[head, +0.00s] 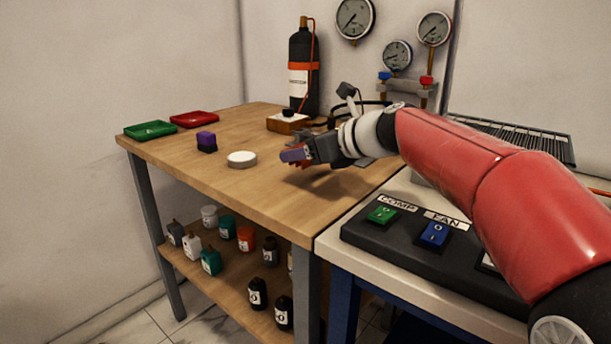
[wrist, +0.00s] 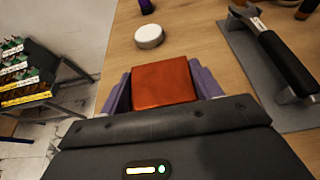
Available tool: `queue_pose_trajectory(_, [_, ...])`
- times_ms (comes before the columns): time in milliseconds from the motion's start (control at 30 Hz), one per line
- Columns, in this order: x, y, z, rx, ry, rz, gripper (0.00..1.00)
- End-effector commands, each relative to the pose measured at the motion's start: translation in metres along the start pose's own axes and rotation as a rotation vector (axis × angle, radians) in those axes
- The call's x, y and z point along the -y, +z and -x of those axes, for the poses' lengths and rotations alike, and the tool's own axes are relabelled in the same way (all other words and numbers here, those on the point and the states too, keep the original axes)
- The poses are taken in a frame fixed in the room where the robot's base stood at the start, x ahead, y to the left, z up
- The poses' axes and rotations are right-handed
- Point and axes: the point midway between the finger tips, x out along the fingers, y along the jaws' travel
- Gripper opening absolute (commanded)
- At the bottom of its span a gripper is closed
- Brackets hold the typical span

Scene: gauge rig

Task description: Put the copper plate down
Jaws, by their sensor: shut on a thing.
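The copper plate (wrist: 163,83) is a flat orange-brown square held between the jaws of my gripper (wrist: 165,85) in the wrist view. In the head view my gripper (head: 293,155) is above the wooden table (head: 225,190), right of a white round disc (head: 242,159). A dark shadow lies on the table below the gripper, so the plate appears to be held above the surface. In the head view the plate is mostly hidden by the jaws.
A purple block (head: 206,141), a green tray (head: 150,130) and a red tray (head: 194,119) are on the left of the table. A black cylinder (head: 302,70) stands at the back. A grey mat (wrist: 268,75) with a black-handled tool lies right. The table's front is clear.

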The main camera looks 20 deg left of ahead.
Motion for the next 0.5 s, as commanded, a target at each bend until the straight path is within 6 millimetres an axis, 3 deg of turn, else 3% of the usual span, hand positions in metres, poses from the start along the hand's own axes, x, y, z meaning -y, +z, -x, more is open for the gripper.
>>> queue_pose_trajectory(300, [0.000,-0.036,-0.015,0.002,-0.001,0.000,0.23])
queue_pose_trajectory(500, [0.000,-0.040,-0.017,0.002,-0.002,0.001,0.23])
